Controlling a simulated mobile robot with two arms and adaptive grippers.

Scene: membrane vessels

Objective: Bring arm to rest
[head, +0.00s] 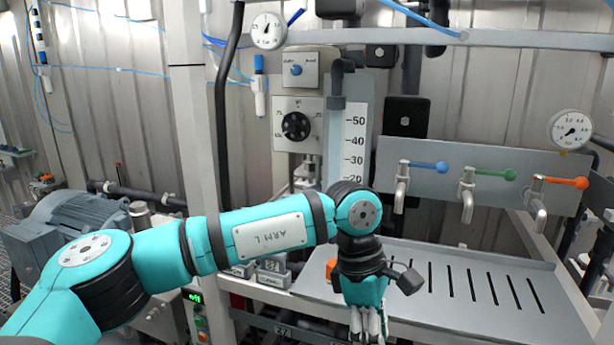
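My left arm, teal with black joints and marked "ARM L", comes in from the left and reaches across the middle of the head view. Its wrist bends straight down. My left gripper (367,330) points down in front of the slotted tray's front edge. The bottom of the picture cuts off its fingertips, so I cannot tell whether it is open or shut, and nothing held shows. My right arm and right gripper are not in view.
A slotted grey tray (548,312) lies behind the gripper. Above it, taps with blue (428,168), green (495,175) and orange (566,183) handles stick out from a panel. A scaled level column (352,125) stands behind my wrist. A grey motor (75,220) is at the left.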

